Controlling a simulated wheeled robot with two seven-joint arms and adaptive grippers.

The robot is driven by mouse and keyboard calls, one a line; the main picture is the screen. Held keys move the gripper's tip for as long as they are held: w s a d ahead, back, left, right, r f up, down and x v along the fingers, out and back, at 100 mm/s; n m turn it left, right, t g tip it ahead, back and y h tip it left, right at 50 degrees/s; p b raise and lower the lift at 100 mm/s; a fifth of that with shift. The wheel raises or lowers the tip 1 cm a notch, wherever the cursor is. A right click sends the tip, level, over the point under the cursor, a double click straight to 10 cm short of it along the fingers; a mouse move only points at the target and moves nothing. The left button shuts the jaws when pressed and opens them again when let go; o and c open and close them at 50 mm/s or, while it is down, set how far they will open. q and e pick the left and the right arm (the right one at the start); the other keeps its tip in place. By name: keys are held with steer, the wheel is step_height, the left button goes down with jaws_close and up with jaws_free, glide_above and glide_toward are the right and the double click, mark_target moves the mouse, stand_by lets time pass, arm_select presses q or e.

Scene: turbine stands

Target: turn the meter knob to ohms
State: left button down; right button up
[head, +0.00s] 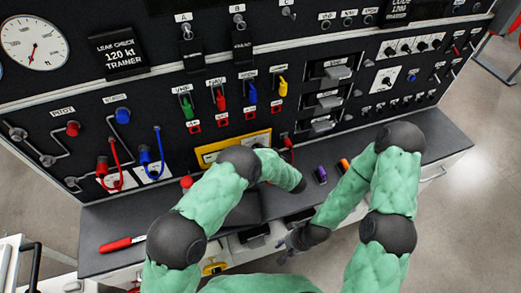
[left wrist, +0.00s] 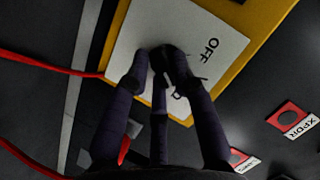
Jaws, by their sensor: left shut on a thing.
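The yellow-framed meter (head: 208,152) is set low in the black panel, partly hidden by my left arm. In the left wrist view its pale face (left wrist: 125,40) shows the word OFF beside the fingers; another marking below is partly covered. My left gripper (left wrist: 160,62) has its dark fingers closed together at the middle of this face, shut on the meter knob. The knob is hidden by the fingers, so its pointing direction cannot be told. My right gripper (head: 297,242) hangs low by the bench's front edge, away from the meter; its fingers are too small to judge.
Red leads (left wrist: 40,62) run beside the meter. Purple (head: 320,174) and orange (head: 344,164) items lie on the dark bench, with a red-handled tool (head: 120,244) at left. Colored valve handles (head: 252,93) project above the meter.

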arm_select(q)
steer(key=shift+m+y, duration=0.3)
steer(key=shift+m, duration=0.3)
steer(key=c, duration=1)
jaws_free()
steer(key=shift+c, duration=0.2)
steer(key=v, duration=0.7)
steer(key=shift+s+d, duration=0.15)
steer(key=shift+d, duration=0.1)
steer(key=shift+f, duration=0.1)
